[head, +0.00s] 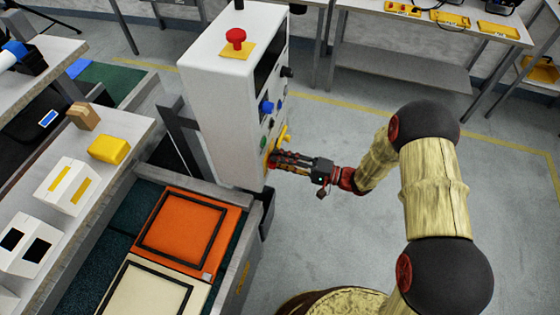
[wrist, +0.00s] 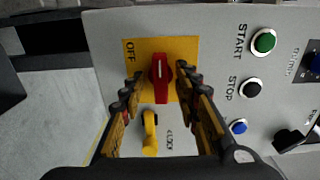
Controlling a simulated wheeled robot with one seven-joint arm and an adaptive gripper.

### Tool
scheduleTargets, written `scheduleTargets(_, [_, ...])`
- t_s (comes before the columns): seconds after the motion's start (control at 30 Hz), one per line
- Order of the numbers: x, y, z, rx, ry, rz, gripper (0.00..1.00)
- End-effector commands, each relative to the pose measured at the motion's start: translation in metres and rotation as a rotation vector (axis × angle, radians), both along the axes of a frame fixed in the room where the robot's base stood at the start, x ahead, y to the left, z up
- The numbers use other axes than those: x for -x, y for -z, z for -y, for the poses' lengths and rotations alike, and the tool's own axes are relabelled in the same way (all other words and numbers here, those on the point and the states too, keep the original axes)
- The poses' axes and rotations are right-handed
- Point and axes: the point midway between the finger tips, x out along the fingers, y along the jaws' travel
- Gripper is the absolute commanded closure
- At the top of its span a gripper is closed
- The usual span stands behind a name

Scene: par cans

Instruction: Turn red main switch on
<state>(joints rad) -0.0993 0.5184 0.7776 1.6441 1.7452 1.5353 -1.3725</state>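The red main switch (wrist: 159,88) is a red rotary knob on a yellow plate (wrist: 180,47) on the grey control panel. In the wrist view its long side runs up and down, with a white mark near its upper end. The word OFF stands at the plate's upper left. My gripper (wrist: 159,73) is open, with one finger on each side of the knob; I cannot tell whether either touches it. In the head view my gripper (head: 276,158) is at the lower front of the white cabinet (head: 215,100), and the switch is hidden there.
A yellow handle (wrist: 150,135) sits just below the switch in the wrist view. A green START button (wrist: 264,41) and black STOP button (wrist: 250,89) are to the right. A red mushroom button (head: 235,38) tops the cabinet. The floor right of the cabinet is clear.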

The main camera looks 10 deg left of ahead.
Motion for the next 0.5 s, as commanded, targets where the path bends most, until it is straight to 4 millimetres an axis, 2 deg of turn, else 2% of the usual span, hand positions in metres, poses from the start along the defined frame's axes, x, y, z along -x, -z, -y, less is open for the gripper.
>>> scheduleTargets(0.2, [0.0001, -0.0001, -0.0004, 0.0, 0.0, 0.0, 0.68])
scheduleTargets(0.5, [0.0, -0.0002, -0.0002, 0.0, 0.0, 0.0, 0.85])
